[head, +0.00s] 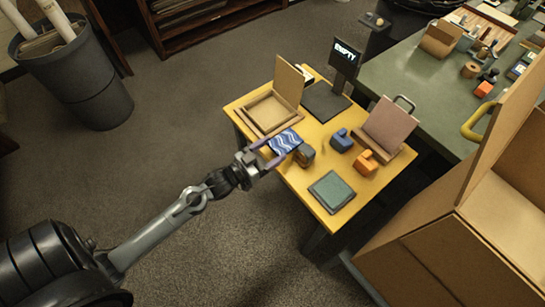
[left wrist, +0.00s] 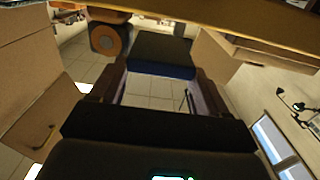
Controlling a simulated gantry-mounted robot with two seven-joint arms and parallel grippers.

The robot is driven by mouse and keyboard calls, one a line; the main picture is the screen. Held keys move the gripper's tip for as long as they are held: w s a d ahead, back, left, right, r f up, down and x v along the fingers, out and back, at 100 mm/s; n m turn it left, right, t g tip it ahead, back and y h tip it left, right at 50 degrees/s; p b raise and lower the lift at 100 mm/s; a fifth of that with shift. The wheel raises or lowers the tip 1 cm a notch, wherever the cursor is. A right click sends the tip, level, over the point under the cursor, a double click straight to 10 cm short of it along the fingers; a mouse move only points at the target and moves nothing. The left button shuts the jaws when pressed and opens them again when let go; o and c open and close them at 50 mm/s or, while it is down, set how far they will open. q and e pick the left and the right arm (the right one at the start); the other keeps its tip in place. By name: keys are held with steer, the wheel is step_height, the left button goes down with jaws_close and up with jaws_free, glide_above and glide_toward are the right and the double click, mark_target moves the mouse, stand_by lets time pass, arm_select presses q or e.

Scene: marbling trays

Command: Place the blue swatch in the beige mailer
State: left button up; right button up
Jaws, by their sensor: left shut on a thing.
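My left gripper (head: 270,153) reaches in from the lower left and is shut on the blue swatch (head: 285,141), which has pale wavy lines. The swatch is held at the yellow table's left edge, just in front of the beige mailer. In the left wrist view the swatch (left wrist: 162,55) is a dark slab with a blue edge between the fingers. The beige mailer (head: 251,124) is a shallow box with its lid (head: 288,80) standing open. Its visible inside looks empty. My right gripper is not in view.
A large cardboard box (head: 440,225) stands at right.

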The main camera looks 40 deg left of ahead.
mark_target(271, 158)
arm_select(q)
steer(key=shift+f, duration=0.6)
step_height(271, 158, down, 2)
steer(key=shift+f+b, duration=0.1)
steer(key=shift+b, duration=0.6)
steer(key=shift+f, duration=0.2)
steer(key=shift+f, duration=0.2)
steer(key=o, duration=1.3)
